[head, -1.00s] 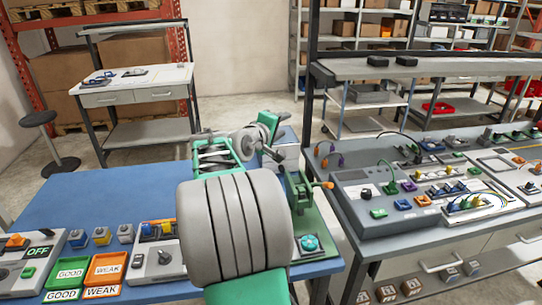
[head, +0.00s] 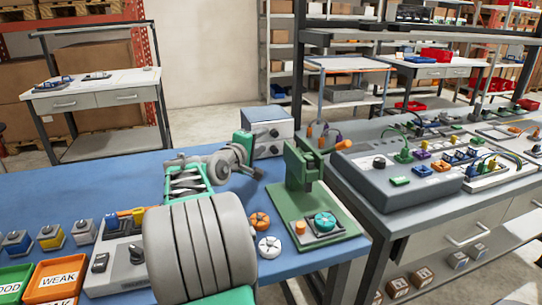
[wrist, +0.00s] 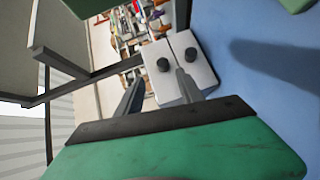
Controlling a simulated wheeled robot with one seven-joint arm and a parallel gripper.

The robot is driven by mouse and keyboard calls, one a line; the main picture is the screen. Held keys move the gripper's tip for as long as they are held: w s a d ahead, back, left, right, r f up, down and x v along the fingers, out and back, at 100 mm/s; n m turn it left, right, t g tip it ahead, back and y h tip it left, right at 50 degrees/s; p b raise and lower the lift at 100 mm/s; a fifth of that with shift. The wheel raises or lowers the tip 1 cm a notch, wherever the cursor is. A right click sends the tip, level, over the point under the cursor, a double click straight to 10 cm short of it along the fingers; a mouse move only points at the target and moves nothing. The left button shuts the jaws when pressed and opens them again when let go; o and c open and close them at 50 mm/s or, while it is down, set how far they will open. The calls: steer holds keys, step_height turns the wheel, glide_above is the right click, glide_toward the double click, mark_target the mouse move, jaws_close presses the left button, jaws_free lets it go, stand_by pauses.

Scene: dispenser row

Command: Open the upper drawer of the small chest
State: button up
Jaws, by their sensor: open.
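The small chest (head: 262,122) is a pale grey box with two stacked drawers, on the far edge of the blue table. Each drawer has a round dark knob. In the wrist view the chest lies sideways, with the table on the right, so the upper drawer (wrist: 156,84) is the left one. Its knob (wrist: 163,64) appears between my fingers. Both drawers look closed. My gripper (head: 254,168) is open and empty in front of the chest; it also shows in the wrist view (wrist: 158,76). I cannot tell the exact gap to the knob.
A green press (head: 302,180) with an orange-tipped lever stands right of my gripper on a green base. A grey console (head: 400,178) is on the bench at right. Orange trays (head: 58,276) and a switch box (head: 112,268) lie at front left. The table's left rear is clear.

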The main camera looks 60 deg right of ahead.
mark_target(274, 135)
steer(key=d, duration=0.2)
steer(key=d+f, duration=0.1)
steer(key=d, duration=0.4)
steer(key=shift+d+f, duration=0.25)
steer(key=shift+d, duration=0.15)
steer(key=shift+c, duration=0.2)
jaws_close()
stand_by(0.8)
